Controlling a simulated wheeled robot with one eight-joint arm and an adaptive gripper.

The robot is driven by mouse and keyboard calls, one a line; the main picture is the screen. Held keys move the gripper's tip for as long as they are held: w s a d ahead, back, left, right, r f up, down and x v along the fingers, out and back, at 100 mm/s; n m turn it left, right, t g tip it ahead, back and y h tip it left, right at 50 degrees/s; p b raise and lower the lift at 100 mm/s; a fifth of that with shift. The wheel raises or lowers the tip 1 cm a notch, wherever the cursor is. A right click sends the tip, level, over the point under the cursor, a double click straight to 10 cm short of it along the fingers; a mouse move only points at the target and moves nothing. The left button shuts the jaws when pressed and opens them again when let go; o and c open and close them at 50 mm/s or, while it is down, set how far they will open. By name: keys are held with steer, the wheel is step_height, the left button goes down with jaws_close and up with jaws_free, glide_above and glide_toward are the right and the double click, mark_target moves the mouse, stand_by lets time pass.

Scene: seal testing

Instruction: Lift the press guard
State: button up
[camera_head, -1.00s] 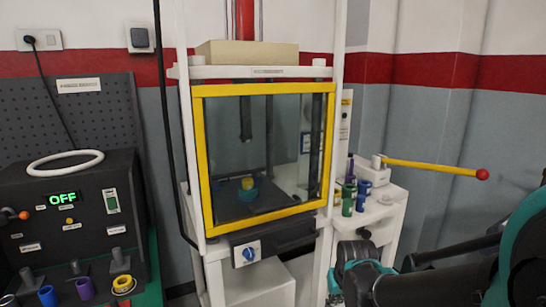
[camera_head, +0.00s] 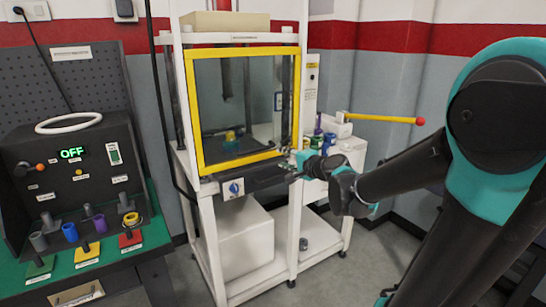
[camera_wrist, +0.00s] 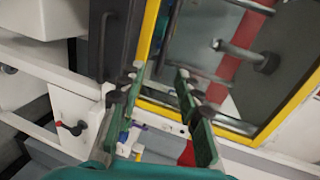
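The press guard (camera_head: 243,161) is a clear panel in a yellow frame. It is down over the front of the white press in the head view, and part of its yellow frame (camera_wrist: 149,28) shows close up in the wrist view. A dark ledge with a dark handle (camera_wrist: 99,45) runs beside that frame. My gripper (camera_head: 292,168) is near the guard's lower right corner. In the wrist view my gripper (camera_wrist: 160,78) is open, with nothing between its fingers. The fingertips overlap the frame's corner in view; I cannot tell whether they touch.
A green and yellow piece (camera_head: 231,137) sits inside the press behind the guard. Coloured cylinders (camera_head: 329,142) and a yellow lever with a red knob (camera_head: 384,118) stand to the right. A dark control console (camera_head: 75,180) reading OFF is at the left.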

mark_target(262, 149)
steer(key=shift+m, duration=0.3)
steer(key=x, duration=1.1)
steer(key=r+x, duration=0.1)
steer(key=x, duration=0.5)
steer(key=shift+w+d, duration=0.25)
steer(key=shift+w, duration=0.05)
jaws_close()
